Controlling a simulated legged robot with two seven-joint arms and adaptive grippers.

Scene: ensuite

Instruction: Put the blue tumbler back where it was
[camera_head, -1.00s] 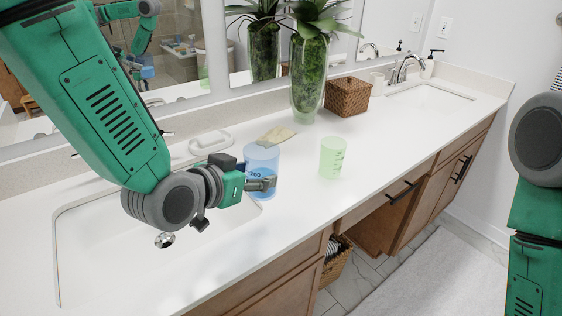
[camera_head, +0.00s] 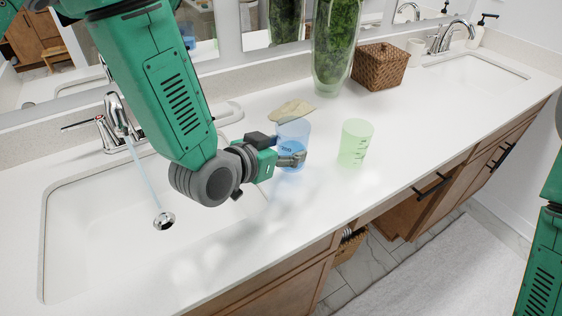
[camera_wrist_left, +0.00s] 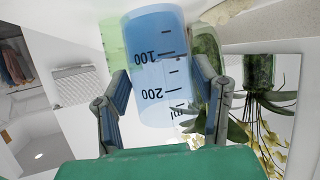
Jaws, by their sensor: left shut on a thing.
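The blue tumbler (camera_head: 294,132) is a see-through blue cup with dark measuring marks. It is upright at or just above the white counter (camera_head: 400,145); I cannot tell whether its base touches. My left gripper (camera_head: 290,157) is shut on it, with a finger on each side. In the left wrist view the tumbler (camera_wrist_left: 155,65) fills the space between the fingers of the left gripper (camera_wrist_left: 164,88), its printed numbers upside down. A green tumbler (camera_head: 355,142) stands on the counter to its right, apart from it. My right gripper is out of view; only part of that arm shows.
A folded beige cloth (camera_head: 291,110) lies just behind the blue tumbler. A plant vase (camera_head: 333,50) and a wicker basket (camera_head: 379,67) stand farther back. The near sink (camera_head: 110,235) is at left, with water running from its faucet (camera_head: 118,115). The counter's front is clear.

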